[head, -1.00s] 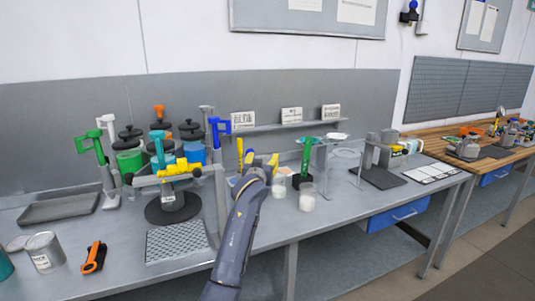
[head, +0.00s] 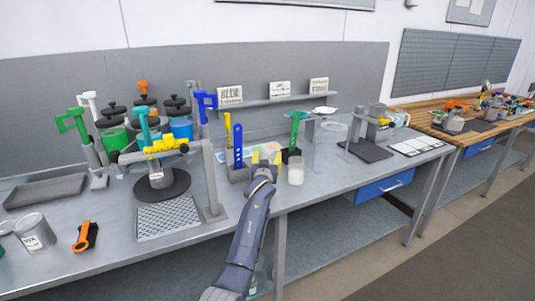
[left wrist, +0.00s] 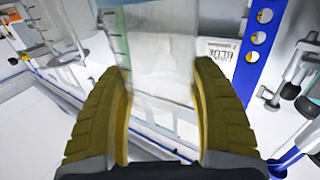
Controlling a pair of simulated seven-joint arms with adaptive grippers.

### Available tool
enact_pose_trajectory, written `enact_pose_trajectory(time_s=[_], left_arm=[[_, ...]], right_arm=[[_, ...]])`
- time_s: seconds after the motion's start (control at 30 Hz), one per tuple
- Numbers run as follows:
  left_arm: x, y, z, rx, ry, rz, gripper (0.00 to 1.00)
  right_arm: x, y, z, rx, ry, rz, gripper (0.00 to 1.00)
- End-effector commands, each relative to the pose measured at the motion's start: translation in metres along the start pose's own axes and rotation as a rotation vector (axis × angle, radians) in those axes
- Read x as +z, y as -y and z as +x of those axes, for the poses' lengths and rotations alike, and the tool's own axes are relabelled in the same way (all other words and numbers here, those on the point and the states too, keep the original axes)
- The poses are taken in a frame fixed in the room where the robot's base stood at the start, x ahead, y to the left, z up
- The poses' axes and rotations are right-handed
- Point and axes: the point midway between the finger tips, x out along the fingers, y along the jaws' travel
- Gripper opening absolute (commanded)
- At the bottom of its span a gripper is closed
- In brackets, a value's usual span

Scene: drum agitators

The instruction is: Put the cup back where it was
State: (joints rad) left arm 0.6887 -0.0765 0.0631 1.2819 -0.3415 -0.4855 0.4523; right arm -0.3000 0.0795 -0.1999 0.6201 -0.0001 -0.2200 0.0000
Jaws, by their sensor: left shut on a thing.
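My left gripper (head: 266,157) is near the front middle of the grey bench, with its yellow fingers pointing away from the camera. In the left wrist view its two yellow pads are shut on a translucent whitish cup (left wrist: 160,50). In the head view the held cup is hidden behind the gripper, so I cannot tell whether it touches the bench. A second whitish cup (head: 296,172) stands upright on the bench just right of the gripper. My right gripper is not in view.
A blue perforated strip (head: 238,146) stands left of the gripper, and a green-handled tool (head: 295,128) stands behind the second cup. The bench front to the right (head: 335,183) is clear.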

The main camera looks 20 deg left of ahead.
Motion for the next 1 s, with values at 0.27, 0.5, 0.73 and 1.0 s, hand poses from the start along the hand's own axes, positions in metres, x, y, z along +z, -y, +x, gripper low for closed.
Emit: enact_pose_trajectory(time_s=[0.27, 0.5, 0.73, 1.0], left_arm=[[0.022, 0.000, 0.000, 0.000, 0.000, 0.000, 0.14], [0.034, 0.000, 0.000, 0.000, -0.001, 0.001, 0.14], [0.038, 0.000, 0.000, 0.000, 0.000, 0.000, 0.14], [0.038, 0.000, 0.000, 0.000, 0.000, 0.000, 0.14]], right_arm=[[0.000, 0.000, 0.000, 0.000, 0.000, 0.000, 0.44], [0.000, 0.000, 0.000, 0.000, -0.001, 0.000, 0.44], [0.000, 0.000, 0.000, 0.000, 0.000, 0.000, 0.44], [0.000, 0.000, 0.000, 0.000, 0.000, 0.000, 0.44]])
